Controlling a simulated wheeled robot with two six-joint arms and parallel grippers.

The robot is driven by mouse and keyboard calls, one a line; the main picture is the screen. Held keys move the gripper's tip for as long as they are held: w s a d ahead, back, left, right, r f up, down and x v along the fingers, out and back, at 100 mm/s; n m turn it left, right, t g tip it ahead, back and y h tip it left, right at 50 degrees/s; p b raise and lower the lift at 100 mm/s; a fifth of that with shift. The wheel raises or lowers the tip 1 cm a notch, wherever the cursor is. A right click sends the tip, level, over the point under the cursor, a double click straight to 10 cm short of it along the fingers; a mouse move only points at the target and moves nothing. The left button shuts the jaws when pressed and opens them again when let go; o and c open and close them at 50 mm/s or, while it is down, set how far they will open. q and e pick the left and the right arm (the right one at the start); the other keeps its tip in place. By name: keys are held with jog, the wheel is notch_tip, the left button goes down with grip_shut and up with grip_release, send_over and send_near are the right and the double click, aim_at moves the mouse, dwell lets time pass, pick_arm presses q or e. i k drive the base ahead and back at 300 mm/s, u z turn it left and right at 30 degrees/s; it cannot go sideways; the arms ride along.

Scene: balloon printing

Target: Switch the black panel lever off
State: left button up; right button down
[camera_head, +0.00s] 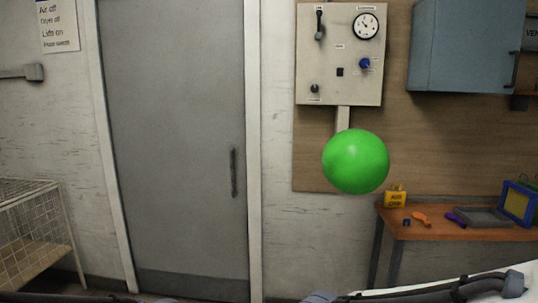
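A pale grey control panel (340,88) is mounted on the wooden board at the upper right of the head view. A black lever (320,24) stands near vertical at the panel's upper left, under a small label too blurred to read. I cannot tell from its position whether it is on or off. Parts of my two arms show along the bottom edge, well below and apart from the panel. Neither gripper's fingertips can be seen.
The panel also has a round gauge (366,26), a blue knob (364,63) and a small lower switch (314,89). A green balloon (356,161) is below it. A wooden bench (470,233) stands right, a blue-grey cabinet (462,45) above, a wire cage (35,225) left.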

aim_at(318, 35)
jog(key=u, duration=0.05)
jog(key=i, duration=1.9)
jog(key=u, duration=0.05)
